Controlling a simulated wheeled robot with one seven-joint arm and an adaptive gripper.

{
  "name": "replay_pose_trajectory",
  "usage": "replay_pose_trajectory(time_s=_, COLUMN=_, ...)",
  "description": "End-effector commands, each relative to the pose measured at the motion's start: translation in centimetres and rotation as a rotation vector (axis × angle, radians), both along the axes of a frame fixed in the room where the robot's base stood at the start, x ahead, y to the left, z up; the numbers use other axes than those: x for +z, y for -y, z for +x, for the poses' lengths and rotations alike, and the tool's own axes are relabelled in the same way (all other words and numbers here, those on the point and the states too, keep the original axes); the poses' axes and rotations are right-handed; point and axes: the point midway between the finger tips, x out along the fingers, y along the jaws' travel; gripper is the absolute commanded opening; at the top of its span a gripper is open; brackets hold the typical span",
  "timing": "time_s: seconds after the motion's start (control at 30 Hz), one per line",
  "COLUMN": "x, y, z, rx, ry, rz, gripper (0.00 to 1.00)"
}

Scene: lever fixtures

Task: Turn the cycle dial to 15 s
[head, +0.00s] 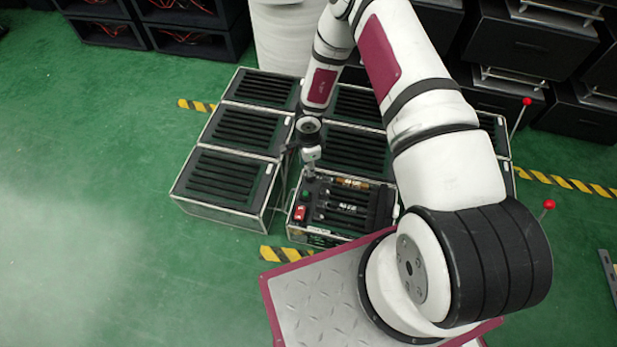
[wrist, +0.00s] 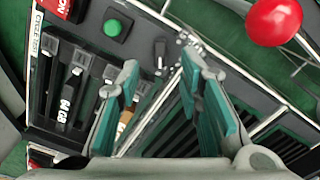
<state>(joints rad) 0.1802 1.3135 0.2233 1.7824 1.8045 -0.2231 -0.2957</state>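A small black knob (wrist: 160,52), which looks like the cycle dial, sits on the dark panel of the fixture (head: 322,232) beside a green button (wrist: 114,27). Its scale and pointer setting are not readable. My gripper (wrist: 160,65) is open, with its two teal-padded fingers on either side of the knob in the wrist view. I see no contact with the knob, and the depth between them is unclear. In the head view my gripper (head: 311,172) is over the back left part of the fixture, and the knob cannot be made out there.
A red ON switch (wrist: 58,7) is at the panel's upper left; it also shows in the head view (head: 300,213). Black slots with sticks, one marked 64 GB (wrist: 67,103), fill the fixture. A red ball (wrist: 274,20) is at the upper right. Slotted boxes (head: 235,128) surround the fixture.

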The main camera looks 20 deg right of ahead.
Motion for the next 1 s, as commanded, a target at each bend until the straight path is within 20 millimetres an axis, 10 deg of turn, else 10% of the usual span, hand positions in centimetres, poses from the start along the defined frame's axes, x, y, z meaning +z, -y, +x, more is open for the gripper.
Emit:
replay_pose_trajectory(time_s=0.33, x=-5.8, y=0.0, z=-0.1, rx=0.0, ry=-0.001, rz=0.0, gripper=0.33)
replay_pose_trajectory(time_s=0.8, x=-6.8, y=-0.1, z=0.0, rx=0.001, ry=0.001, rz=0.001, gripper=0.33)
replay_pose_trajectory(time_s=1.0, x=-6.8, y=0.0, z=0.0, rx=0.001, ry=0.001, rz=0.001, gripper=0.0)
